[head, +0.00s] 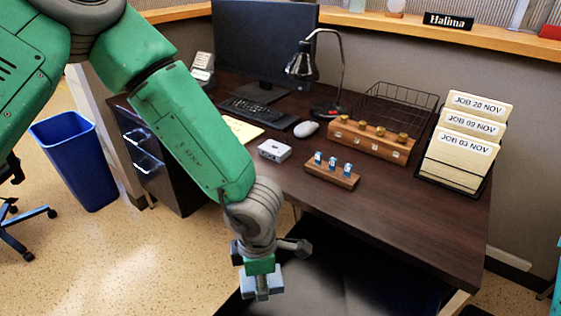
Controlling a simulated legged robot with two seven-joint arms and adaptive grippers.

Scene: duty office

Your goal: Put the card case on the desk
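The desk (400,208) has a dark brown wooden top. My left gripper (262,282) hangs at the end of the green arm, in front of the desk's near edge and clear of the top. A pale blue-grey block, which looks like the card case (277,280), is at its fingertips. A grey finger lies across the block's near face, and the gripper appears shut on it. The block's far side is hidden. My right gripper is not in view.
On the desk are a small white box (274,150), a wooden stand with blue pieces (332,175), a wooden box with knobs (370,142), a mouse (306,128) and a file rack (455,180). The right front top is clear. A black chair (320,265) stands before it.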

